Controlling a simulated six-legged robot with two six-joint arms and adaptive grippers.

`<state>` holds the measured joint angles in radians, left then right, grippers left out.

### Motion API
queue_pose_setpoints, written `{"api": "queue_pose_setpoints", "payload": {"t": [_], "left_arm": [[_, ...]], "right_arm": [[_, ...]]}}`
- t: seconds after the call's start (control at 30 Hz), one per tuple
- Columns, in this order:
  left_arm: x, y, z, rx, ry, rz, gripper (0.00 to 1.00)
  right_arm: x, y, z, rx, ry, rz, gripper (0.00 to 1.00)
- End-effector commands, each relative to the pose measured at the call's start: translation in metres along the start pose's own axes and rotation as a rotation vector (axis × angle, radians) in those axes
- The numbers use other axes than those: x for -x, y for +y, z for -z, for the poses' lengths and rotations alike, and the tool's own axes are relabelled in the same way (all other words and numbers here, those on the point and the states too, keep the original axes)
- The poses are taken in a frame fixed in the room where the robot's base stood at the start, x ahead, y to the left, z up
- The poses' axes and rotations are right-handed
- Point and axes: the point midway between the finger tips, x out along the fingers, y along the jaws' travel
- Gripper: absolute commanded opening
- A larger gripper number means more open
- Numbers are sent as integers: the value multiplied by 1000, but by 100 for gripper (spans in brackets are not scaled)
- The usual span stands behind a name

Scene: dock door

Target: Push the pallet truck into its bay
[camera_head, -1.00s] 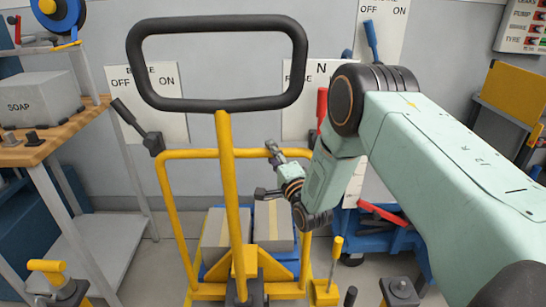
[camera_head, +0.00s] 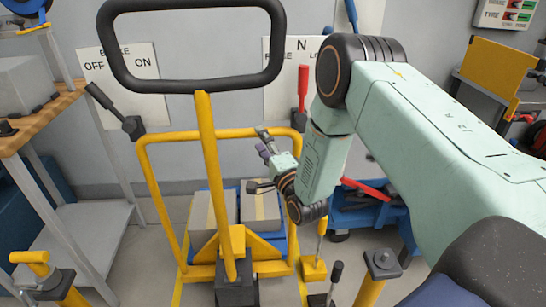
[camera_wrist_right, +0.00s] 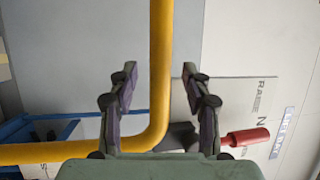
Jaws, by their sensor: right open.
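The pallet truck has a yellow tiller (camera_head: 210,165) with a black loop handle (camera_head: 190,86), near the middle of the head view. Behind the tiller stands a yellow tubular frame (camera_head: 148,180), with grey boxes (camera_head: 262,207) on a blue base beyond it. My right gripper (camera_head: 262,165) is at the frame's upper right side. In the right wrist view its fingers (camera_wrist_right: 160,88) are open, with a yellow bar (camera_wrist_right: 160,50) showing between them; I cannot tell whether they touch it. My left gripper is out of view.
A red lever (camera_head: 302,90) and a black lever (camera_head: 112,108) stick out from the wall by their signs. A shelf table (camera_head: 98,215) stands at left, a blue cart (camera_head: 365,215) at right. Short yellow posts (camera_head: 372,285) stand in front.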

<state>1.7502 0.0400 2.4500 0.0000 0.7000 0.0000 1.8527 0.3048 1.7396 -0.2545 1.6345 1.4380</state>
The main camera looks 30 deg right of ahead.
Motion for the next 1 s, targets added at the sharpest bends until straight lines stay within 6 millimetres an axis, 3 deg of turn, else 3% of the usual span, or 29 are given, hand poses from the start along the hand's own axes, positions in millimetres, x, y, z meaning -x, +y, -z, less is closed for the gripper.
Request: {"api": "queue_pose_setpoints", "payload": {"t": [0.2,0.4,1.0], "left_arm": [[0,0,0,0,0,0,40],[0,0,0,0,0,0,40],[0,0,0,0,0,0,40]], "right_arm": [[44,0,1,-1,3,-3,49],[69,-1,0,0,2,0,49],[75,-1,0,0,1,2,49]]}}
